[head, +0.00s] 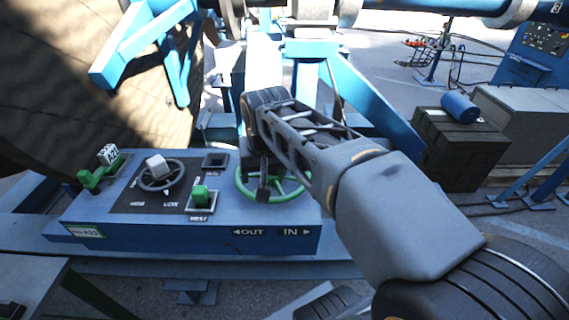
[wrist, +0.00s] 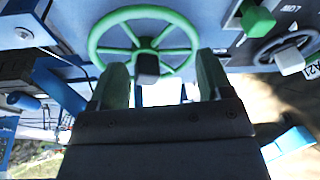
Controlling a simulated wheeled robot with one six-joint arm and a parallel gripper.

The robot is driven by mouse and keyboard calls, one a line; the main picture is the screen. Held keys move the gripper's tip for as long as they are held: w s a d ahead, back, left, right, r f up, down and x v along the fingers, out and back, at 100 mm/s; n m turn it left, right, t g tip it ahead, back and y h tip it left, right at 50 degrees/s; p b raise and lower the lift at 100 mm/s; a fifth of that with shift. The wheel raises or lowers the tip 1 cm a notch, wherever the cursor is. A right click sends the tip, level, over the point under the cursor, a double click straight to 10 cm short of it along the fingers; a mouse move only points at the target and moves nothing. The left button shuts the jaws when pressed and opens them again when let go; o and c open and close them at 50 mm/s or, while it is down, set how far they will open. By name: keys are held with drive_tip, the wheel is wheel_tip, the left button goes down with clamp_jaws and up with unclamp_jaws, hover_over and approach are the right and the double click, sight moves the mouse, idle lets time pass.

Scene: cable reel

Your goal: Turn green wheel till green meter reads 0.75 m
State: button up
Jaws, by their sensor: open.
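The green wheel (head: 293,193) lies at the right part of the blue console, above the OUT and IN arrows. My gripper (head: 263,184) is over it and hides part of its rim and spokes. In the wrist view the green wheel (wrist: 143,13) shows its rim and several spokes. The two fingers of my gripper (wrist: 161,78) are apart there, with a dark block (wrist: 147,65) near the wheel's middle showing between them. I cannot tell whether the fingers touch the wheel. No green meter reading can be made out in either view.
The console (head: 190,238) also carries a grey handwheel (head: 150,180) with a pale block, a green block (head: 200,195) by a REST label, and a green lever (head: 92,178) at the left. A dark crate (head: 455,150) with a blue cylinder (head: 460,106) stands right. Blue frame beams rise behind.

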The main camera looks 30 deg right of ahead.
drive_tip(key=w+d+r+m+g+b, duration=0.1)
drive_tip(key=w+d+r+m, duration=0.15)
drive_tip(key=w, duration=0.25)
drive_tip(key=w+d+r+m+g, duration=0.2)
drive_tip(key=w+d+m, duration=0.2)
drive_tip(key=w, duration=0.1)
drive_tip(key=f, duration=1.3)
drive_tip(key=shift+d, duration=0.35)
drive_tip(key=shift+f, duration=0.1)
drive_tip(key=shift+c, duration=0.3)
drive_tip(key=c, duration=1.2)
